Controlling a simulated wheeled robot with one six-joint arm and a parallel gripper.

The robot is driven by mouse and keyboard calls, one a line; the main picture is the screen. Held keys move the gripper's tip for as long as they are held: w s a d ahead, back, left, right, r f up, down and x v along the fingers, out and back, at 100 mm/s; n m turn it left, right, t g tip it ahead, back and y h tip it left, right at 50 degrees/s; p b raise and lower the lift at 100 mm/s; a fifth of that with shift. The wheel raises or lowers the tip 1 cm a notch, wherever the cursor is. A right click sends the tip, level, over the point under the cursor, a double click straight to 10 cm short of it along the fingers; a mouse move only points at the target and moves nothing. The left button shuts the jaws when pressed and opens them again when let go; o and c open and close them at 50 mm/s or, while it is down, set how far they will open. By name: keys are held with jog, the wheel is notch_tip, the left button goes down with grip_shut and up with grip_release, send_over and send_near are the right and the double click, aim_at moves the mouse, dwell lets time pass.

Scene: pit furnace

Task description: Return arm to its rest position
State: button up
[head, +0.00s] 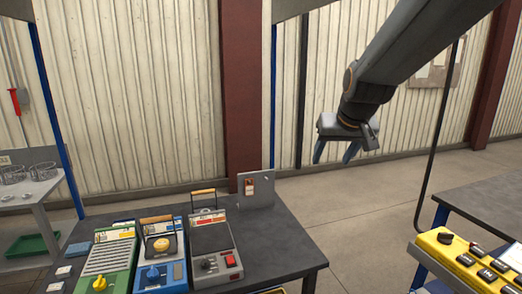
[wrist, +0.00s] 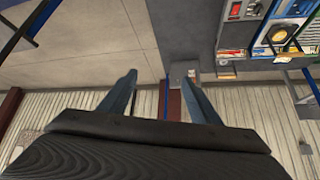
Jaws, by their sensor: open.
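My gripper (head: 335,152) hangs in the air at the upper right of the head view, fingers pointing down. It is to the right of the dark workbench (head: 275,240) and apart from it. Its two blue-grey fingers (wrist: 160,88) are spread in the wrist view, with nothing between them. My arm reaches in from the top right corner of the head view. No rest stand or holder for the arm can be made out.
On the workbench stand a green device (head: 108,260), a blue device (head: 160,255) and a grey device (head: 212,248). A yellow button box (head: 468,262) is at the lower right, near a dark table (head: 490,205). A black cable (head: 437,140) hangs right of my gripper. Floor between the tables is clear.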

jog(key=s+f+g+b, duration=0.1)
jog(key=s+f+g, duration=0.5)
jog(key=s+f, duration=1.6)
jog(key=shift+s+d+f, duration=0.15)
jog(key=shift+s+d, duration=0.05)
jog(key=shift+s, duration=0.1)
dwell(0.5)
